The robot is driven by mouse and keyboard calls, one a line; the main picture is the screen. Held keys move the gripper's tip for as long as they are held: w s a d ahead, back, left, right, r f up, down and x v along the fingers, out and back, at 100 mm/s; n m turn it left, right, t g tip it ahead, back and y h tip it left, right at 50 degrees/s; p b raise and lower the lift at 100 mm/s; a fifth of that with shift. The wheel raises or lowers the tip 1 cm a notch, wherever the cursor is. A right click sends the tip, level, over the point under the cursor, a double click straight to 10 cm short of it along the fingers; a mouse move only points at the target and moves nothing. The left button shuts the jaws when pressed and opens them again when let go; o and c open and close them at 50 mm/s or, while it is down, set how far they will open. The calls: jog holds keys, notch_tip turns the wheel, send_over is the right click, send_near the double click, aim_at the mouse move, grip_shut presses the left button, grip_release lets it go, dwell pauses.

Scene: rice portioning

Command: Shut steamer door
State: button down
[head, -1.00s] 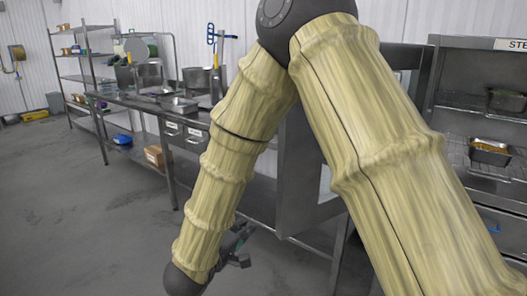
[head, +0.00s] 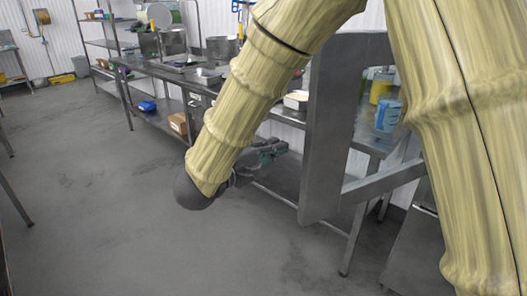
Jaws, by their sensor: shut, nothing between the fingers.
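The steamer door (head: 322,130) stands open at right of centre in the head view, a grey metal frame seen at an angle with a window in it. The steamer cabinet is not clearly visible. My gripper (head: 268,151) is small and dark, just left of the door's edge and partly hidden behind my wrist. It is shut and empty. Whether it touches the door cannot be told.
A long steel table (head: 180,82) with pots and trays runs behind the door. Blue and yellow containers (head: 387,112) show through the door window. A shelf rack (head: 100,48) stands at the back left. The grey floor (head: 110,210) at left is clear.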

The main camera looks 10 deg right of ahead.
jog(key=shift+s+d, duration=0.3)
jog(key=shift+d, duration=0.35)
jog(key=shift+s+d, duration=0.3)
jog(key=shift+d, duration=0.4)
jog(key=shift+s+d, duration=0.3)
jog(key=shift+d, duration=0.35)
jog(key=shift+s+p, duration=0.1)
jog(key=shift+p, duration=0.3)
